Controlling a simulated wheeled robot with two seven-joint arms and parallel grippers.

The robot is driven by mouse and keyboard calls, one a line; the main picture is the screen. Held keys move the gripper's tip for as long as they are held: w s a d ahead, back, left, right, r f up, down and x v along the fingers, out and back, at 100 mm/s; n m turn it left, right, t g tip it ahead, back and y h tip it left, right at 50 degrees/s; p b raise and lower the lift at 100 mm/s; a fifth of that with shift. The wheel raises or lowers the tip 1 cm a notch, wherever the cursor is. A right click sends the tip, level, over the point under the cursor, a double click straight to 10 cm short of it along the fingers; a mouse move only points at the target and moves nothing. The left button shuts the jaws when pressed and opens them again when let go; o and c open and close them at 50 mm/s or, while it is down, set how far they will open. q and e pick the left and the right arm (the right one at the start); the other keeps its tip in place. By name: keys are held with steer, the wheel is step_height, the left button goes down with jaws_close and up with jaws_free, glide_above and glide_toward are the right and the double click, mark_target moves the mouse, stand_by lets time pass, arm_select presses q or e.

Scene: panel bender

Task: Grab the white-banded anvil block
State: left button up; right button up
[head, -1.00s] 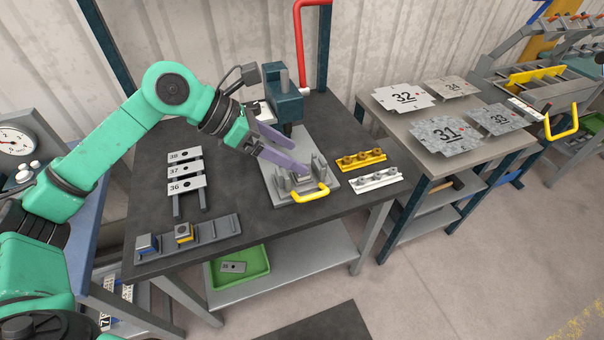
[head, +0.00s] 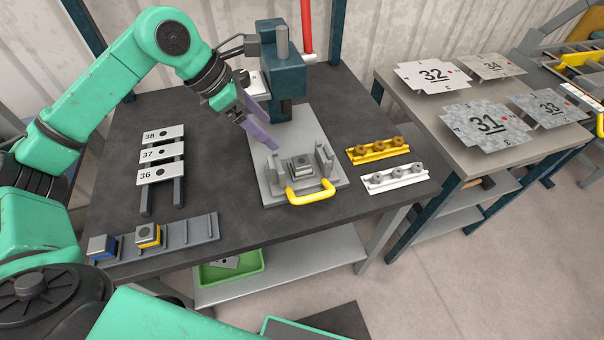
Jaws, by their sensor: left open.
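A small grey anvil block (head: 299,165) sits in the middle of the machine's bed plate (head: 276,186), between upright grey side pieces and behind a yellow handle (head: 309,192). A pale band seems to run round it, but it is too small to be sure. My left gripper (head: 273,135) has purple fingers spread apart and empty. It is above and to the left of the block in the picture, apart from it. Two other blocks, one blue-banded (head: 102,247) and one yellow-banded (head: 148,236), stand on the slotted rack (head: 201,229) at front left. My right gripper does not show.
The dark teal press head (head: 284,75) stands behind the bed plate, close to my left gripper. Yellow (head: 377,151) and white (head: 394,178) strips with knobs lie to the right. Numbered plates (head: 160,155) lie at left. The dark tabletop between plates and press is clear.

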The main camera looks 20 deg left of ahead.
arm_select(q)
steer(key=p, duration=0.3)
glide_toward(299, 161)
steer(key=d, duration=0.1)
steer(key=p+x, duration=0.1)
steer(key=x, duration=0.2)
steer(key=p+x, duration=0.1)
steer(key=x, duration=0.2)
steer(key=p+x, duration=0.1)
steer(key=x, duration=0.2)
steer(key=shift+a+f, duration=0.2)
steer(key=shift+a, duration=0.2)
steer(key=shift+w+f, duration=0.1)
steer(key=shift+f, duration=0.05)
jaws_close()
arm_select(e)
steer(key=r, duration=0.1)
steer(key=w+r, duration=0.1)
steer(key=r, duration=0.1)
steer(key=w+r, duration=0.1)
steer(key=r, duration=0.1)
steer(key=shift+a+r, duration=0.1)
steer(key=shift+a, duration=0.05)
